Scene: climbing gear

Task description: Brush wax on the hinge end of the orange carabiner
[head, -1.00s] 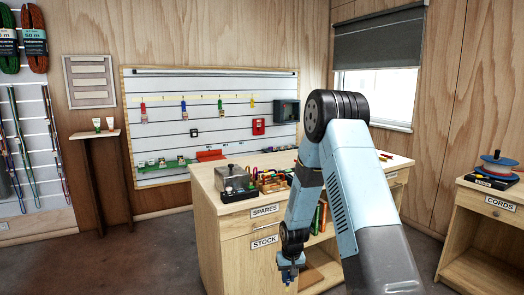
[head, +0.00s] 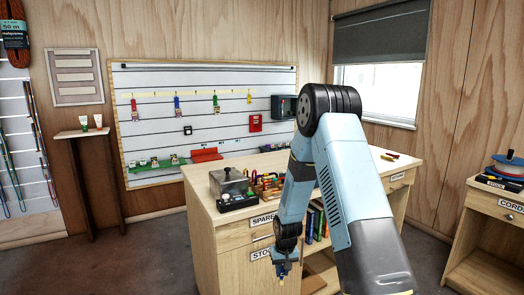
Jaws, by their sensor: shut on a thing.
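My gripper (head: 282,270) hangs low in front of the bench, pointing down, beside the bench's left drawer front. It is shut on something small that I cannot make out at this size. I cannot single out the orange carabiner, the wax or a brush. Small coloured gear (head: 268,184) stands in a wooden rack on the bench top, partly hidden behind my arm. A grey metal box with a knob on its lid (head: 230,181) sits at the bench's left end.
The wooden bench (head: 232,238) stands close ahead, with books on its open shelf. A wall board (head: 160,85) carries hanging coloured items. A small shelf (head: 80,133) holds two tubes. A cabinet with a cord spool (head: 508,165) stands at right. The floor at left is clear.

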